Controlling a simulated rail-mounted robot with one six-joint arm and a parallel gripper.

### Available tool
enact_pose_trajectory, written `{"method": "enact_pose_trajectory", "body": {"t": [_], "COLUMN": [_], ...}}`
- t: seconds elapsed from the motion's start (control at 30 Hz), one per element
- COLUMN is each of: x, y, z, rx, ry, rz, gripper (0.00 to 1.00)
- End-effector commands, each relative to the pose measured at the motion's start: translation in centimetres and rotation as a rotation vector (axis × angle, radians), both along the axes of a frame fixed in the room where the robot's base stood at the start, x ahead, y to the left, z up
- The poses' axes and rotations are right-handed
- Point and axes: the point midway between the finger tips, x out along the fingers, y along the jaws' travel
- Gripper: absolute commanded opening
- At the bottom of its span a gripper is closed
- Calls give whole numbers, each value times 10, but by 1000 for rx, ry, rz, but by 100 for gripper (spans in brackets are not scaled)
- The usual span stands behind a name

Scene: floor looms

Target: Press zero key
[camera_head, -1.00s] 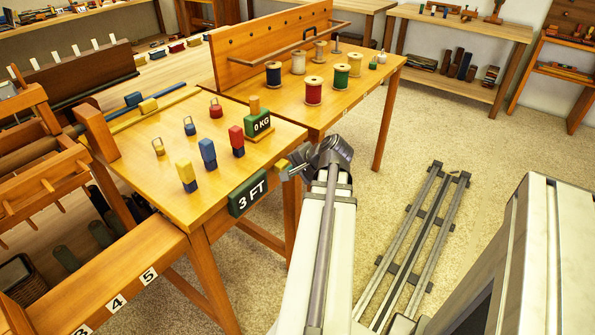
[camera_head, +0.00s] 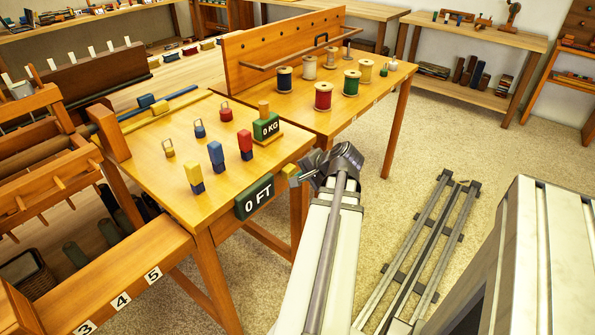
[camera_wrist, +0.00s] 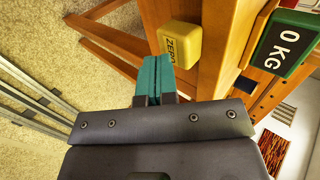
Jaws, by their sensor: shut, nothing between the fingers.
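The yellow key (camera_wrist: 180,44), lettered ZERO, is at the top middle of the wrist view. In the head view it shows as a small yellow block (camera_head: 291,171) at the table's front right corner. My gripper (camera_wrist: 153,62) has teal fingers shut together with nothing between them. Its tips are right beside the key's left edge in the wrist view; I cannot tell whether they touch it. In the head view my gripper (camera_head: 302,179) is just right of the key.
Coloured weights (camera_head: 216,155) and thread spools (camera_head: 323,96) stand nearby. Floor rails (camera_head: 425,250) lie to the right, with open carpet around.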

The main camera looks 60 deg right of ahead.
Motion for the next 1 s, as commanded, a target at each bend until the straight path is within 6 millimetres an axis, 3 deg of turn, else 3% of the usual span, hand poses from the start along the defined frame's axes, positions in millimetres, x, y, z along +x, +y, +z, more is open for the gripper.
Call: {"method": "enact_pose_trajectory", "body": {"t": [0.2, 0.43, 1.0], "x": [-43, -76, -84], "y": [7, 10, 10], "z": [41, 67, 69], "rx": [-1, -1, -1], "ry": [0, 2, 2], "rz": [-2, -1, 1], "gripper": [0, 0, 0]}}
